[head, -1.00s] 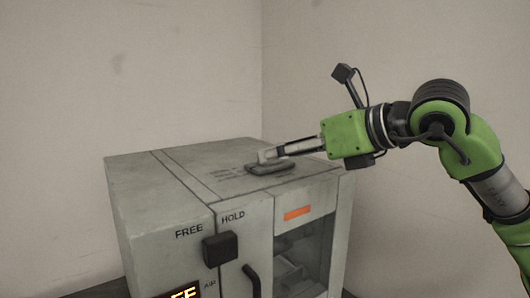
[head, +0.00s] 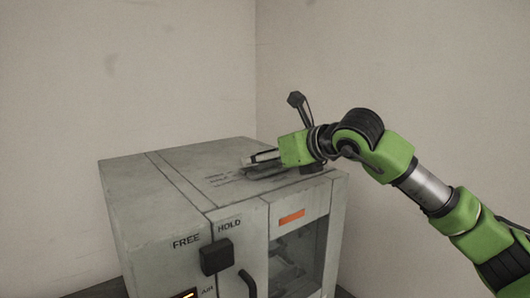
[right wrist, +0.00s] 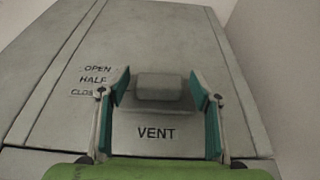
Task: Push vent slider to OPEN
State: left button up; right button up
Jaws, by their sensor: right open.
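The vent slider (right wrist: 158,86) is a grey block on top of the grey cabinet (head: 165,220). A plate marked VENT (right wrist: 156,132) lies on the near side of the block in the right wrist view. The labels OPEN, HALF and CLOSED (right wrist: 95,80) run down the left of it, with OPEN farthest away. My right gripper (right wrist: 160,88) is open, with one finger on each side of the block. Whether a finger touches it is unclear. In the head view the right gripper (head: 253,160) is low over the cabinet top and partly hides the slider. My left gripper is not in view.
The cabinet front has a black square knob (head: 216,256) under the words FREE and HOLD, a black handle (head: 248,284), an orange label (head: 292,217) and a glass window (head: 300,255). Walls stand behind and to the right. The left of the cabinet top is clear.

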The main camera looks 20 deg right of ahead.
jog(key=shift+w+a+f, duration=0.15)
jog(key=shift+w+f, duration=0.05)
jog(key=shift+w, duration=0.2)
jog(key=c, duration=1.6)
jog(key=shift+w+a, duration=0.2)
jog(key=shift+w, duration=0.25)
jog(key=w, duration=0.2)
jog(key=w+a+b, duration=0.1)
jog(key=w, duration=0.1)
jog(key=shift+a, duration=0.2)
jog(key=shift+s+d+r, duration=0.1)
jog(key=shift+r, duration=0.1)
